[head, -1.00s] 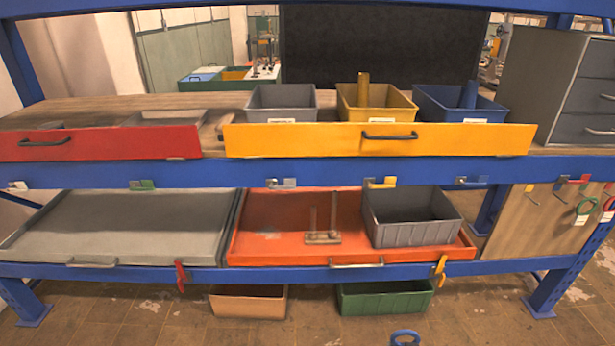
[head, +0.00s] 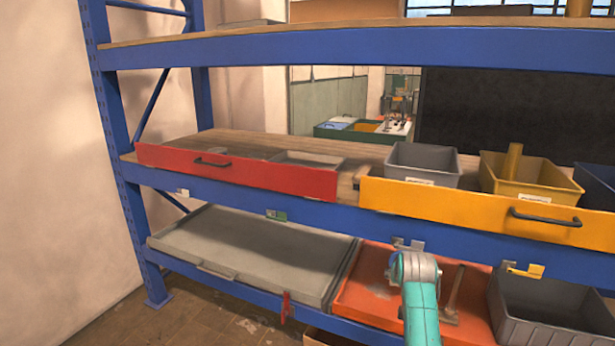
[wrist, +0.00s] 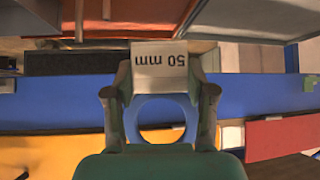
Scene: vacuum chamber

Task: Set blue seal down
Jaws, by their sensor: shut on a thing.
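The blue seal (wrist: 131,118) is a ring with a white tag (wrist: 160,68) reading "50 mm", upside down in the wrist view. My gripper (wrist: 160,105) is shut on the seal, with one finger on each side of it. Behind the seal in the wrist view is a blue shelf beam (wrist: 55,98); the seal looks held in the air in front of it. In the head view my arm shows at the bottom, but I cannot make out the gripper or the seal there.
The middle shelf has a red drawer (head: 240,175), a yellow drawer (head: 470,212), a grey bin (head: 422,165) and a yellow bin (head: 530,175). Below are an empty grey tray (head: 250,245), an orange tray (head: 375,290) and a dark grey bin (head: 550,310).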

